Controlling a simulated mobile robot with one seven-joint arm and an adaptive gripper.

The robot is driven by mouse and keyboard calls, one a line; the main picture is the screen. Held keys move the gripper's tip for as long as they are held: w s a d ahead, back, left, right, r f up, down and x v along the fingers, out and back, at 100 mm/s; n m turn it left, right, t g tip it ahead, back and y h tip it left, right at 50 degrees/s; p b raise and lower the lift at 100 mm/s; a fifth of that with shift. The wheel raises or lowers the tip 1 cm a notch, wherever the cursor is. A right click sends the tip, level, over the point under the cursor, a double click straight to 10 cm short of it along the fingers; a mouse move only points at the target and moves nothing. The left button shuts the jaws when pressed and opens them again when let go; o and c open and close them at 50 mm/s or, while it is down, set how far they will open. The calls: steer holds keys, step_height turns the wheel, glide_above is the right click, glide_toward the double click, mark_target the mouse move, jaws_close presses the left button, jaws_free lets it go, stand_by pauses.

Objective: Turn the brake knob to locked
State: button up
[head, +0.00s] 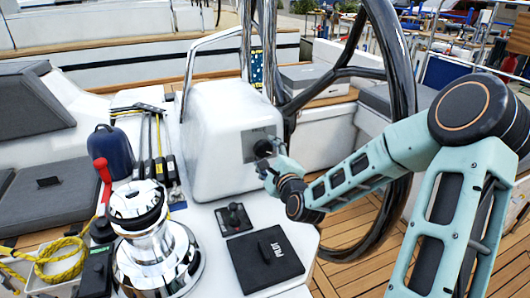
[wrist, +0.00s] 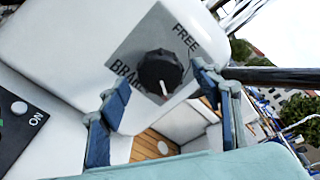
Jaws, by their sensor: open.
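The brake knob (wrist: 158,68) is a round black knob on a grey plate (wrist: 127,50) on the white console. It also shows in the head view (head: 263,148), partly hidden beside my gripper. The plate reads "FREE" at the upper right and "BRA…" at the left, the rest of that word hidden by a finger. A short white mark on the knob points down in the wrist view, away from "FREE". My gripper (wrist: 166,82) is open, with one blue finger on each side of the knob; gaps show between them. It also shows in the head view (head: 274,168).
The large dark steering wheel (head: 395,60) stands just behind and right of the console (head: 215,130). A chrome winch (head: 150,240) with a red-handled lever, a small joystick panel (head: 233,218) and a black "PILOT" cover (head: 264,258) lie in front. Wooden deck is open at the lower right.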

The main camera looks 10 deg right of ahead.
steer(key=shift+s+d+r, duration=0.1)
steer(key=shift+s, duration=0.8)
steer(key=shift+s+d+r, duration=0.15)
steer(key=shift+s, duration=0.8)
steer(key=shift+s+d+r, duration=0.1)
steer(key=shift+s, duration=0.8)
